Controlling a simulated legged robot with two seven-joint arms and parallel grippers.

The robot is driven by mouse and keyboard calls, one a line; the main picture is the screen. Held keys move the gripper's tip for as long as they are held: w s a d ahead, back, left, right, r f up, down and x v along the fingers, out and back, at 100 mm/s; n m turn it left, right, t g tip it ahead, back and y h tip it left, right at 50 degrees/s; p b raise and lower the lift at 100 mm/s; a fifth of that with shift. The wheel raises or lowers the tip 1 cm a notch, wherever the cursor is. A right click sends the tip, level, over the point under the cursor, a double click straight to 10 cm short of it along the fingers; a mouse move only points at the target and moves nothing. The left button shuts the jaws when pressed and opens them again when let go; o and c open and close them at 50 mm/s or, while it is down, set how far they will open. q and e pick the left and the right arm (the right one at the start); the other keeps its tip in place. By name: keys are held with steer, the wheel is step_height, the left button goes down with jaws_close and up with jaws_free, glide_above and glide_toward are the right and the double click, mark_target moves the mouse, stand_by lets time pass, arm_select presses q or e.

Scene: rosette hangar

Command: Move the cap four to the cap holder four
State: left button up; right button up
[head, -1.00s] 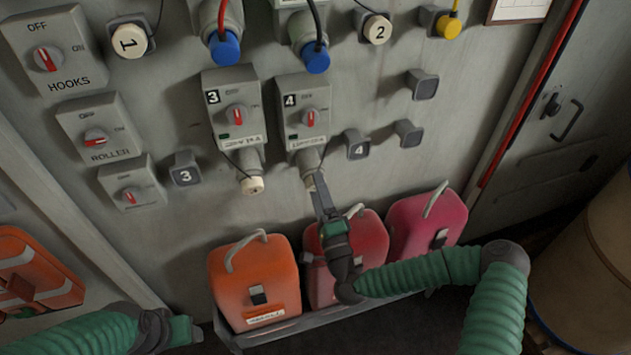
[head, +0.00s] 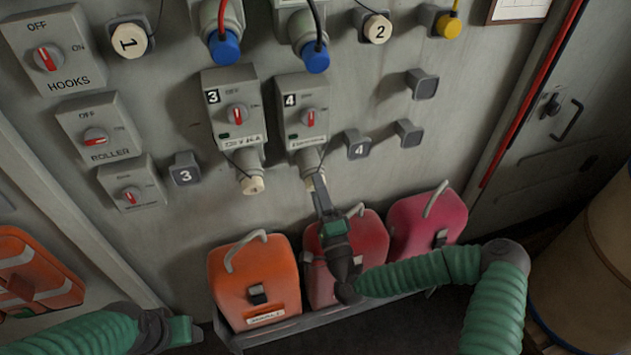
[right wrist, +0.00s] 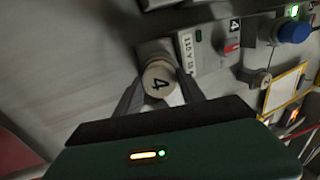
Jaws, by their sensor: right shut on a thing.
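Cap four (right wrist: 157,81) is a cream round cap marked 4, on the socket under switch box 4 (head: 303,112). In the head view it shows as a small cream piece (head: 310,184) just above my right gripper. My right gripper (head: 318,190) is shut on the cap, with one finger on each side of it in the right wrist view (right wrist: 160,92). Cap holder four (head: 357,146) is a grey square block marked 4 on the wall, right of the socket; nothing is on it. My left gripper (head: 190,330) is at the lower left, away from the wall; its fingers are not clear.
Switch box 3 (head: 234,108) and its hanging cap (head: 251,186) are to the left, with holder 3 (head: 184,168) farther left. Orange (head: 262,275), red (head: 322,255) and pink (head: 405,222) cases stand below. Two empty grey holders (head: 422,84) (head: 408,132) are to the right.

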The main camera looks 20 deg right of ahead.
jaws_close()
steer(key=shift+f, duration=0.1)
steer(key=shift+b+v, duration=0.8)
steer(key=shift+v, duration=2.15)
